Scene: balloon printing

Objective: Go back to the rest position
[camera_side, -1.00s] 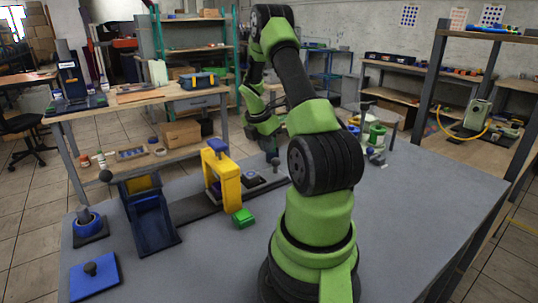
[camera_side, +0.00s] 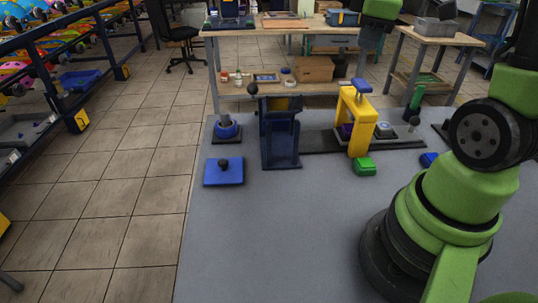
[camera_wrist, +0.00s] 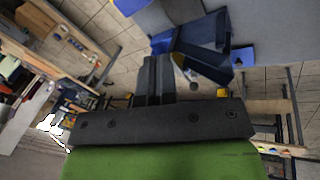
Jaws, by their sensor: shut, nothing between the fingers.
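My gripper (camera_wrist: 157,70) shows in the wrist view, with its two dark fingers together and nothing between them. In the side view its fingers are out of frame; only parts of my arm show at the right and the top. In the wrist view the fingers point toward a blue device (camera_wrist: 205,40), with a gap that I cannot judge. In the side view the blue stand with a lever (camera_side: 280,135) is on the grey table (camera_side: 270,235), left of a yellow press frame (camera_side: 358,122). My gripper is apart from the things on the table in the side view.
A blue plate with a dark knob (camera_side: 223,172) and a blue ring on a dark base (camera_side: 227,130) are at the table's left. A green block (camera_side: 364,166) is before the yellow frame. The front left of the table is clear. A wooden workbench (camera_side: 290,87) stands behind.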

